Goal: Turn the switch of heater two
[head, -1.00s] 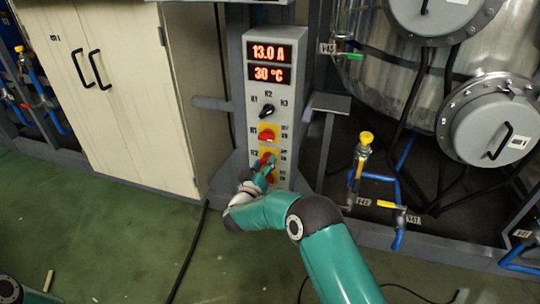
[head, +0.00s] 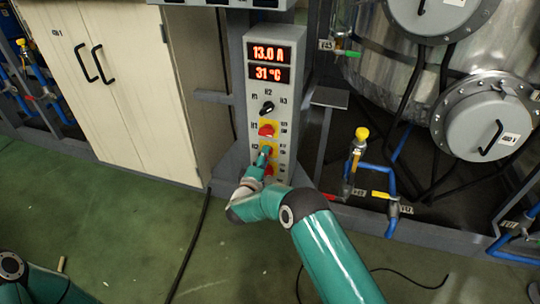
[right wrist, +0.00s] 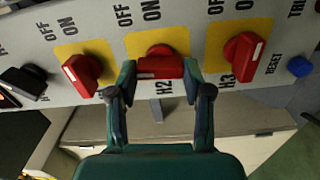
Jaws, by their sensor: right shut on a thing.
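The grey control panel (head: 259,62) stands upright in the middle of the head view. The red heater two switch (right wrist: 159,66), labelled H2 on a yellow plate, is the middle of three red knobs in the right wrist view. My right gripper (right wrist: 160,82) is shut on it, one finger at each end. The knob's white mark lies level in that view. In the head view my right gripper (head: 264,156) mostly hides this switch. My left arm shows only at the lower left corner; its gripper is out of view.
The H1 knob (right wrist: 82,74) and H3 knob (right wrist: 243,56) sit close on either side, both tilted. A blue reset button (right wrist: 299,66) is beyond H3. The displays (head: 269,63) read 13.0 A and 31 °C. A yellow-topped valve (head: 361,134) stands right of the panel.

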